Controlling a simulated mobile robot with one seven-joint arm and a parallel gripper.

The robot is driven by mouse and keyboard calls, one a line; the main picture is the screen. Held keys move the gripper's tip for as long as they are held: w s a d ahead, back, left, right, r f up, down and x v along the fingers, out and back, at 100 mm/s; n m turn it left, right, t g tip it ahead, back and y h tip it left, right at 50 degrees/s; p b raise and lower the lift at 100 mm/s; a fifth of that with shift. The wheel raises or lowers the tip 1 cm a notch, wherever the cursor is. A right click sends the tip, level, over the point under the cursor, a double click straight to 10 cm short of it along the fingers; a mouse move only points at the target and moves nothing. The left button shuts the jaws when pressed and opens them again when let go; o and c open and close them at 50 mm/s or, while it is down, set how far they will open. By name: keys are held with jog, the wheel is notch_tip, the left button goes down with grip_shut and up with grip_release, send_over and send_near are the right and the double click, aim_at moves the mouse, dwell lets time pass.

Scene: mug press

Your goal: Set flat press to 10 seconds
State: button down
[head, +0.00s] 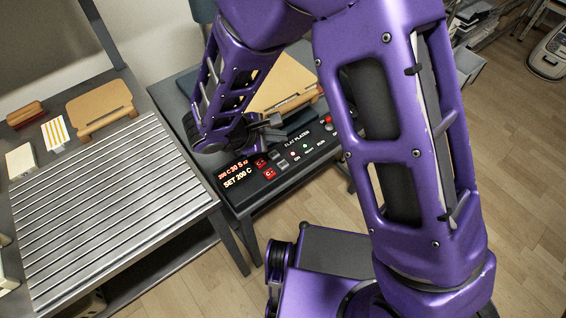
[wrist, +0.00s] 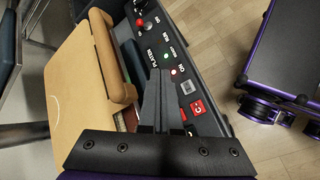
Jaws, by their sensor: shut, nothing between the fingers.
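The flat press has a dark control panel (head: 243,200) labelled FLAT PLATEN. Its red display (head: 236,174) reads about "200 C 30 S" on top and "SET 200 C" below. Red buttons (head: 269,173) and grey buttons sit right of the display. In the wrist view I see a red button marked C (wrist: 197,108), a grey button (wrist: 187,88), a red light (wrist: 174,71) and a green light (wrist: 167,60). My gripper (head: 278,128) is shut and empty above the panel. Its fingers (wrist: 160,75) hide part of the panel; contact cannot be told.
The press's tan board (head: 283,82) with a wooden handle (wrist: 112,55) lies behind the panel. A slatted metal table (head: 105,200) stands at left, with a tan wooden board (head: 100,104) and small blocks at its back. Wood floor (head: 530,160) is open at right.

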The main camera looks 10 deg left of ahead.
jog(key=b, duration=0.5)
send_over(279, 166)
notch_tip(279, 166, down, 8)
jog(key=shift+r, duration=0.1)
jog(key=shift+f, duration=0.5)
jog(key=shift+f, duration=0.1)
dwell(1.3)
jog(key=shift+f, duration=0.3)
jog(key=shift+f, duration=0.45)
dwell(0.6)
jog(key=shift+r, duration=0.1)
jog(key=shift+r+p, duration=0.4)
jog(key=shift+r, duration=0.35)
jog(key=shift+r+p, duration=1.4)
jog(key=shift+r, duration=1.15)
